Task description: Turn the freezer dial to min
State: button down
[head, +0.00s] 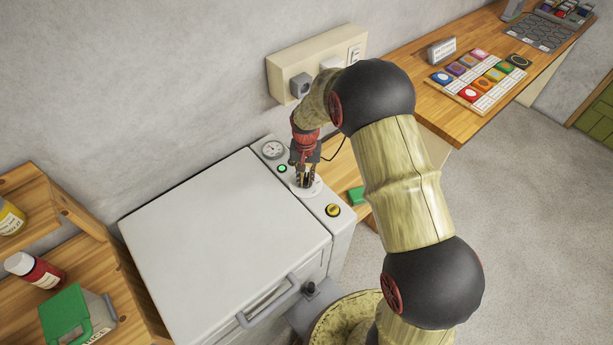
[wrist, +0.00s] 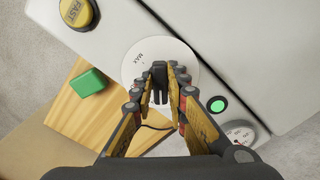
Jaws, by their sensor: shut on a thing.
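The white freezer (head: 225,225) stands against the wall, its lid closed. A control strip runs along its right side. The dial is a dark knob (wrist: 159,75) on a white round plate (wrist: 181,58) marked MAX; no MIN mark shows, and my gripper hides part of the plate. My gripper (wrist: 160,88) reaches down over the plate, its fingers shut on the dial's knob. In the head view my gripper (head: 304,180) covers most of the dial.
The strip also has a gauge (head: 273,149), a green light (head: 282,168) and a yellow FAST button (head: 333,210). A green block (head: 356,196) lies on wood beside the freezer. Left is a wooden shelf (head: 60,240) with bottles; a wall socket panel (head: 300,68) is behind my arm.

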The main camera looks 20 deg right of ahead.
aim_at(305, 180)
jog(key=shift+a+m, duration=0.1)
jog(key=shift+m, duration=1.1)
jog(key=shift+w, duration=0.1)
jog(key=c, duration=1.8)
grip_release()
jog(key=shift+o, duration=0.2)
notch_tip(305, 180, up, 12)
